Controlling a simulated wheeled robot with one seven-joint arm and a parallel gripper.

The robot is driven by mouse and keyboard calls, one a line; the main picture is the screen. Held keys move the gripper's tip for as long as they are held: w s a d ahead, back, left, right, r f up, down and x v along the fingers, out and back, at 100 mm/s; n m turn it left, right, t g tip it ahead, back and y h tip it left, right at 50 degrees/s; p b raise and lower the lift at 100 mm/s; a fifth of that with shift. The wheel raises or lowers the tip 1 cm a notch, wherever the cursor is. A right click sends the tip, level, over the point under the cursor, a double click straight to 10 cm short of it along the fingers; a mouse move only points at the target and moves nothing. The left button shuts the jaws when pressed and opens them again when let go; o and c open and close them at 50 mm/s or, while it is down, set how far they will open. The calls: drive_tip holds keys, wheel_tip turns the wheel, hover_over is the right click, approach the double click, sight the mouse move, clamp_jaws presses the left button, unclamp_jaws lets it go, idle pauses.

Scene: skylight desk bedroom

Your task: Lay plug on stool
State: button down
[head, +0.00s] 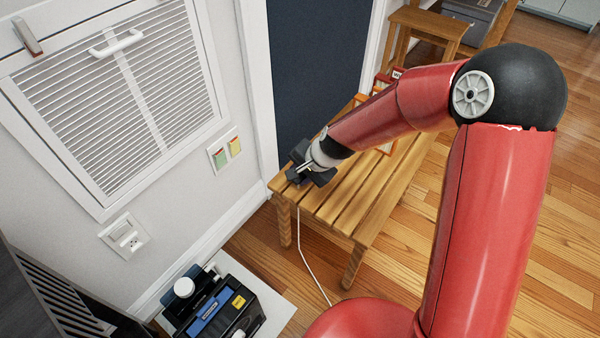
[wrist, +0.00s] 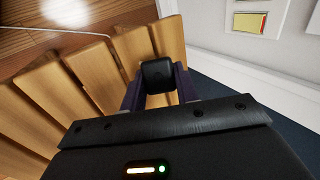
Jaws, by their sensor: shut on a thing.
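The black plug (wrist: 158,76) is between the two fingers of my gripper (wrist: 160,92) in the wrist view. My gripper is shut on it. In the head view my gripper (head: 309,168) is over the near left end of a low slatted wooden stool (head: 340,207). The stool's slats also show in the wrist view (wrist: 75,92), behind and beside the plug. The plug is mostly hidden by my gripper in the head view. I cannot tell whether it touches the slats.
A pale cable (head: 306,250) hangs by the stool to the floor. A wall outlet (head: 125,238) is at left, above a blue-black device (head: 222,308). Orange-framed items (head: 385,147) stand on the stool behind my arm. Another wooden stool (head: 430,22) is at the back.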

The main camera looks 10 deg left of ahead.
drive_tip(key=shift+f+b, duration=0.3)
drive_tip(key=shift+f, duration=0.1)
drive_tip(key=c, duration=1)
unclamp_jaws()
drive_tip(key=shift+o, duration=0.2)
drive_tip(key=shift+r, duration=0.1)
drive_tip(key=v, duration=0.7)
drive_tip(key=shift+d+r, duration=0.15)
drive_tip(key=shift+r, duration=0.2)
